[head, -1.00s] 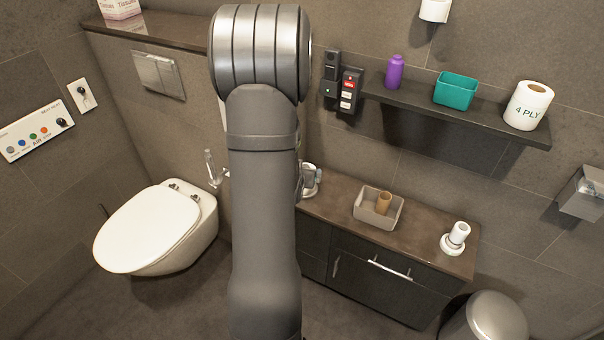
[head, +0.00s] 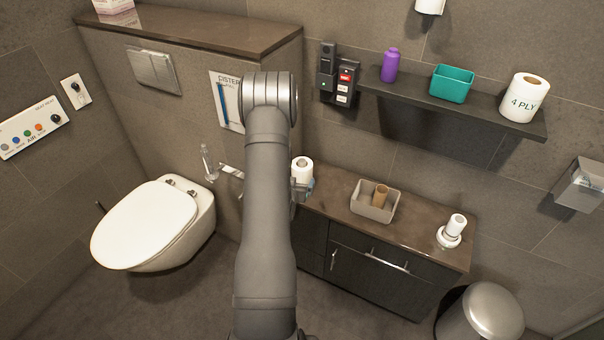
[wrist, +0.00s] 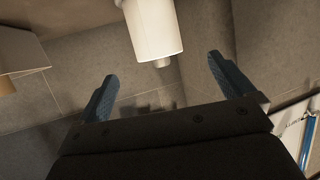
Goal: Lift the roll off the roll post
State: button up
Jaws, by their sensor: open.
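A white roll (head: 302,169) stands beyond my arm, left of the counter, its right side and top showing in the head view. My gripper (wrist: 161,70) is open, with blue fingers spread on either side of the roll's near end. In the head view my gripper (head: 306,188) is mostly hidden behind my arm, just below the roll.
A shelf (head: 400,92) above carries a purple bottle, a teal box and a roll marked 4 PLY. The toilet (head: 140,225) is left.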

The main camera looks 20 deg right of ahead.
aim_at(299, 173)
jog(key=x, duration=0.6)
jog(key=shift+w+d+f, duration=0.2)
jog(key=shift+w, duration=0.05)
jog(key=shift+d+r+x, duration=0.15)
jog(key=shift+r+x, duration=0.05)
jog(key=shift+x, duration=1.15)
jog(key=shift+d+r+x, duration=0.15)
jog(key=shift+x, duration=1.2)
jog(key=c, duration=1.1)
